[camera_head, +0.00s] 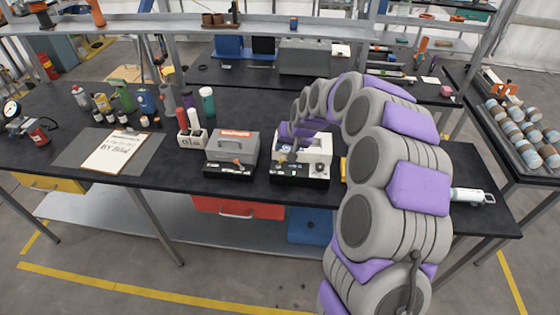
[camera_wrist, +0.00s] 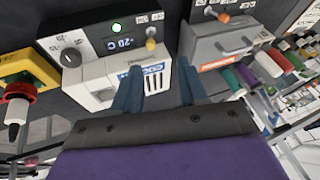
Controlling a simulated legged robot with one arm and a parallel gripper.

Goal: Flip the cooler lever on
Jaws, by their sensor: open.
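The cooler is a white box (camera_head: 316,148) on the black bench; its white body (camera_wrist: 97,82) also shows in the wrist view. Its black front panel (camera_wrist: 98,36) has a dial, a lit display reading about -20 C and a bright round light. A small lever with an orange-yellow tip (camera_wrist: 151,44) stands on this panel. My gripper (camera_wrist: 160,72) is open and empty, with its two blue-grey fingers apart over the cooler. The lever appears just beyond the fingertips, between their lines; no contact shows. In the head view my arm partly hides the cooler.
A grey box (camera_head: 232,147) with a red label stands left of the cooler and has its own orange-tipped lever (camera_wrist: 222,17). Bottles and a clipboard (camera_head: 109,152) lie further left.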

